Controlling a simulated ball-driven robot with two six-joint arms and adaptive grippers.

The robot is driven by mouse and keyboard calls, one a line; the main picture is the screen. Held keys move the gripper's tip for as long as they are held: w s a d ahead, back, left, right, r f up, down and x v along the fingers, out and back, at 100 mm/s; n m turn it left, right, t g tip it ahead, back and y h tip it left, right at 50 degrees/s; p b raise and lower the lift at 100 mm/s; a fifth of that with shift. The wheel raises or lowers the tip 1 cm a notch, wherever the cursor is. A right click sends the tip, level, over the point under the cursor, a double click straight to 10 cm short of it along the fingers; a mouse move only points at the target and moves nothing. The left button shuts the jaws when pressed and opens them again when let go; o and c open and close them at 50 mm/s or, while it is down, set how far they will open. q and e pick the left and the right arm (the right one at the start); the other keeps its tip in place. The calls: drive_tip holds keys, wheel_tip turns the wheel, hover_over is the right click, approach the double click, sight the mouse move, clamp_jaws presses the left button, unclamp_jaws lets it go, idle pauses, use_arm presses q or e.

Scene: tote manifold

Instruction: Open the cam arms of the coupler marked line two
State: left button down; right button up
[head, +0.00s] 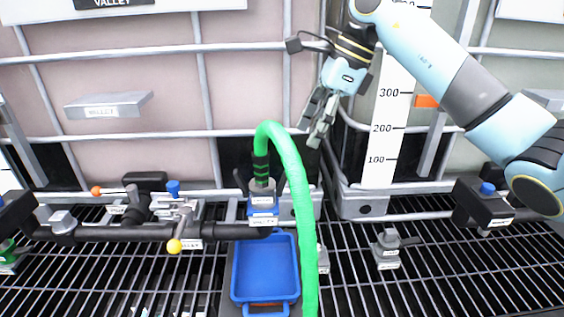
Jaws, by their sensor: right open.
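A grey coupler (262,187) with a blue block below it stands on the black pipe (232,231) in the middle. A green hose (283,152) rises from its top, arches over and hangs down in front. A dark cam arm (240,180) sticks up on its left side; the other side is partly hidden by the hose. The labels are too small to read, so I cannot tell which line it is. My right gripper (310,133) is open and empty, pointing down, above and to the right of the coupler and apart from it. My left gripper is out of view.
A blue tray (240,284) sits under the coupler on the black grating. Valves with an orange knob (96,191) and a yellow knob (174,246) stand left. A grey fitting (387,250) stands right. The caged tote wall (140,60) closes off the back.

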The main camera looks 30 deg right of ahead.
sight(288, 170)
drive_tip(key=x, duration=0.3)
drive_tip(key=p+x, duration=0.1)
drive_tip(key=x, duration=0.2)
drive_tip(key=p+x, duration=0.1)
drive_tip(key=x, duration=0.3)
drive_tip(key=shift+w+a, duration=0.1)
drive_tip(key=shift+w, duration=0.3)
drive_tip(key=shift+a+f, duration=0.15)
drive_tip(key=shift+f, duration=0.35)
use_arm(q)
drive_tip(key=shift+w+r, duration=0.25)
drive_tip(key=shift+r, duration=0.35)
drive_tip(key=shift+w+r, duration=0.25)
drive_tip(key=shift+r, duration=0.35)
use_arm(e)
clamp_jaws()
